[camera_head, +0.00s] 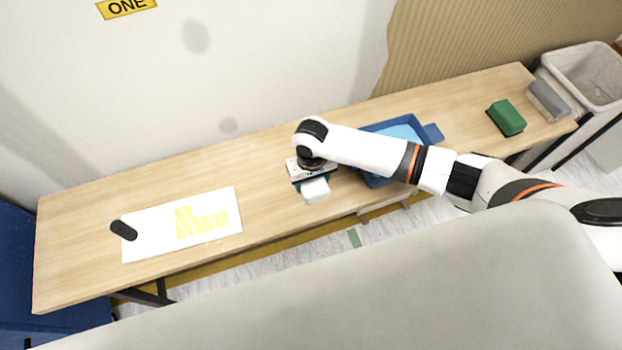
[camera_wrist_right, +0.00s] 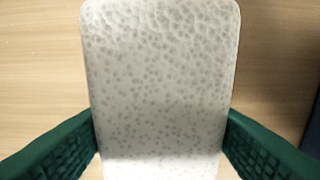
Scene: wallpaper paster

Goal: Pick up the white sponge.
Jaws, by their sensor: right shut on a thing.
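The white sponge (camera_head: 316,191) is at the middle of the table, below my right gripper (camera_head: 312,180). In the right wrist view the sponge (camera_wrist_right: 160,80) fills the middle, pale with grey pores. The green fingers of my right gripper (camera_wrist_right: 160,145) touch it on both sides, shut on it. I cannot tell whether the sponge still touches the table. My left gripper is not in view.
A blue tray (camera_head: 433,134) lies right of the gripper, partly behind my right arm. A white sheet with yellow shapes (camera_head: 150,240) and a black object (camera_head: 123,230) are at left. A green block (camera_head: 506,118), a grey block (camera_head: 547,100) and a bin (camera_head: 585,70) are at far right.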

